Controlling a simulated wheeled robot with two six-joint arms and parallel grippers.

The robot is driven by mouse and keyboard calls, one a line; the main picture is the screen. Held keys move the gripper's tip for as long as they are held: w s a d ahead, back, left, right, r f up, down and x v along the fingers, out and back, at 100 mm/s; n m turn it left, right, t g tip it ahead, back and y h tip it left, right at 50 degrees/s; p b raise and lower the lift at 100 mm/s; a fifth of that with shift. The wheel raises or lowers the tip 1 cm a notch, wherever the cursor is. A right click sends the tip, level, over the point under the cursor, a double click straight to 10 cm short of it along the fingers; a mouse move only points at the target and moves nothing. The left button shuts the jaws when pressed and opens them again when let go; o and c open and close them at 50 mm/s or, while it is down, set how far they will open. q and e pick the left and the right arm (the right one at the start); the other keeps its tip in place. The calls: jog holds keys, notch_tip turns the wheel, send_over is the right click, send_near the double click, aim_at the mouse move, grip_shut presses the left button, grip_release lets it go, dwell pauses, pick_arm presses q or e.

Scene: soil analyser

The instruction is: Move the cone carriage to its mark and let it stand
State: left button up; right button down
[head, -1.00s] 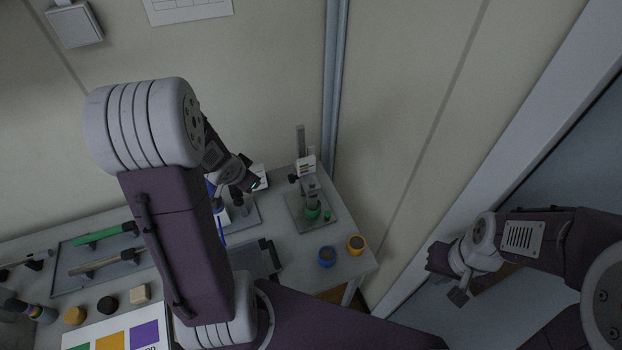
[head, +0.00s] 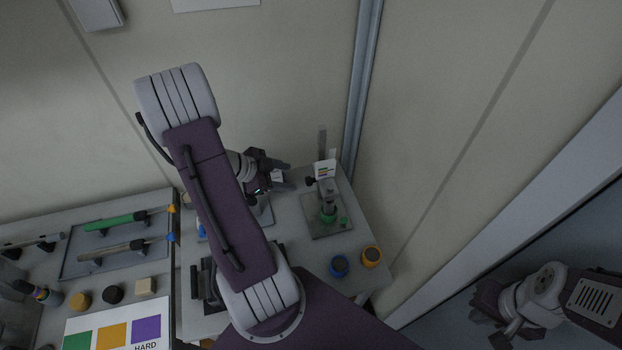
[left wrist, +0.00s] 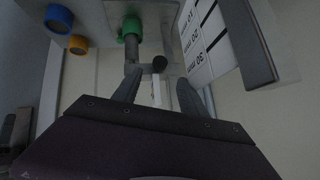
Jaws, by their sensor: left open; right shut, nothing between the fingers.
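The cone stand (head: 323,140) is an upright grey post on a square plate at the table's right side. Its cone carriage (head: 325,169) seems to be the part with a white marked scale and a black knob (head: 310,181). Below it sits a green cup (head: 328,213). My left gripper (head: 287,177) is open and empty, just left of the carriage and apart from it. In the left wrist view the dark knob (left wrist: 160,63) lies just beyond the gap between my open fingers (left wrist: 158,92). My right gripper (head: 485,325) is shut and empty, off to the right, away from the table.
A blue-rimmed cup (head: 339,266) and an orange-rimmed cup (head: 371,257) stand in front of the stand. A tool tray (head: 70,270) lies at the left.

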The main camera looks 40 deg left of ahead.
aim_at(321, 174)
pick_arm(q)
jog(key=b+x, duration=0.1)
jog(key=x, duration=0.7)
jog(key=shift+w+f+b, duration=0.15)
jog(key=shift+f+b, duration=0.1)
jog(key=shift+b, duration=0.1)
jog(key=shift+d, duration=0.1)
grip_shut()
dwell(0.8)
